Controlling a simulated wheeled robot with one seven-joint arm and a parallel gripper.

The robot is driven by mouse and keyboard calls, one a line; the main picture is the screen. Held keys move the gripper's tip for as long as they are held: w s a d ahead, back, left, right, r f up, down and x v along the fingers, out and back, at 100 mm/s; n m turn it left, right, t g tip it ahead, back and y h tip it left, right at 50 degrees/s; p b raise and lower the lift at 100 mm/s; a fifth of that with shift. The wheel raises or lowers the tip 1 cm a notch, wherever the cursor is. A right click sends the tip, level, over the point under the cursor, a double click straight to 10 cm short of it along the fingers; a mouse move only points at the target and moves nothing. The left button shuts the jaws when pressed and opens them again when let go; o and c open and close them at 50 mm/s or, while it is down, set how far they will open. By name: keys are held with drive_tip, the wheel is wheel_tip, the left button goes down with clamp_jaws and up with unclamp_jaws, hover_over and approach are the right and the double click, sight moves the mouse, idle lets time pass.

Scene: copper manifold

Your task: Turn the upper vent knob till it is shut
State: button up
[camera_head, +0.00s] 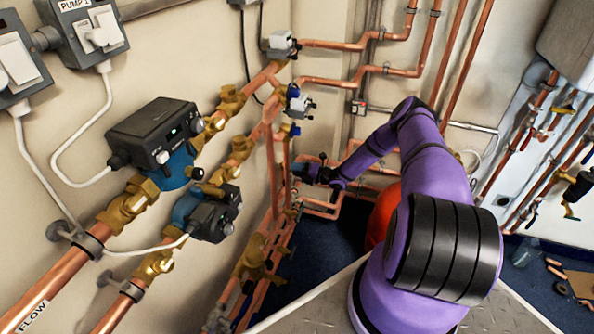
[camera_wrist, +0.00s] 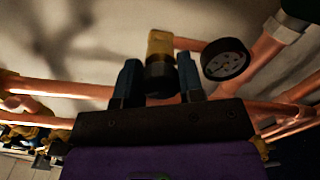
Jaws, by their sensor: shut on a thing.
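In the wrist view my gripper (camera_wrist: 160,78) has one blue finger on each side of a black knob (camera_wrist: 160,80), shut on it. The knob sits at the end of a brass fitting (camera_wrist: 160,43) by the wall. In the head view my gripper (camera_head: 299,170) is at the copper pipes near the corner, and the knob it holds cannot be made out. The frames do not show whether this is the upper vent knob or how far it is turned.
A round black dial (camera_wrist: 226,59) is close to the right finger. Copper pipes run behind and on both sides of the fingers. In the head view, pumps (camera_head: 155,135) and brass valves line the left wall, and a red rounded object (camera_head: 381,215) stands behind my arm.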

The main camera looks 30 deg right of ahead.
drive_tip(key=m, duration=0.6)
drive_tip(key=shift+d+m, duration=0.1)
drive_tip(key=shift+m, duration=0.3)
idle(0.4)
drive_tip(key=o, duration=0.9)
drive_tip(key=v, duration=1)
drive_tip(key=shift+s+d, duration=0.25)
drive_tip(key=shift+s, duration=0.1)
